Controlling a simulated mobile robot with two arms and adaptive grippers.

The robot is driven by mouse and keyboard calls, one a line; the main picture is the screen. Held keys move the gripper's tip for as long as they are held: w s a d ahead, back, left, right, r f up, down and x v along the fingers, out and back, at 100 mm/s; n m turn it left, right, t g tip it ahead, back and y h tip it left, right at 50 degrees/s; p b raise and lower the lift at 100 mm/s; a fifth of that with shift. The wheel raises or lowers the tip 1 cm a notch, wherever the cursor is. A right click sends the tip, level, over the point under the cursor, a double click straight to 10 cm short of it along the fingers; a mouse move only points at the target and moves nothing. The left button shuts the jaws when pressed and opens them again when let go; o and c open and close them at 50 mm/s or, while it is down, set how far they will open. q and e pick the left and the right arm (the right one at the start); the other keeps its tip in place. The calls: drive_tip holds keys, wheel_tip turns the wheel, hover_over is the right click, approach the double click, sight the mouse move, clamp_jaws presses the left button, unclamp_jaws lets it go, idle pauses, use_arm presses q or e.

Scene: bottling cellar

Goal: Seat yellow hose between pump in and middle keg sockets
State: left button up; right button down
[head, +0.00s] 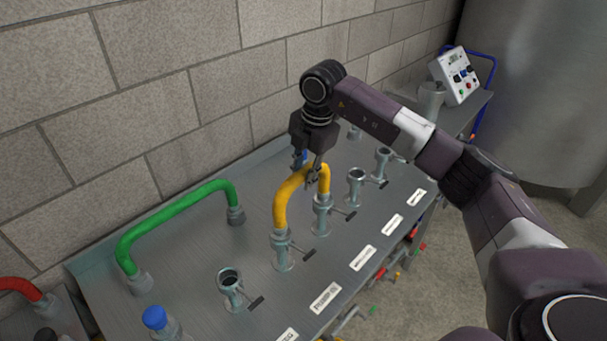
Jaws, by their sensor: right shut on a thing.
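The yellow hose (281,202) is a short stiff arch. Its near end sits at the top of one socket (283,256) and its far end at the top of the neighbouring socket (322,217). I cannot tell whether either end is fully seated. My right gripper (313,178) comes down from above and is shut on the hose near the top of its arch. The labels along the panel (255,313) are too small to read surely, so I cannot tell which socket is which. My left gripper is not in view.
An open socket (230,285) stands left of the hose; more open sockets (356,184) (383,160) stand right. A green hose (175,215) arches at the back left. A blue-capped fitting (155,318) is in front. A block wall (150,90) closes the back; a control box (457,76) stands far right.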

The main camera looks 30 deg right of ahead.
drive_tip(key=shift+f+b, duration=0.3)
drive_tip(key=shift+f, duration=0.05)
idle(0.8)
drive_tip(key=c, duration=1.6)
unclamp_jaws()
drive_tip(key=shift+f, duration=0.1)
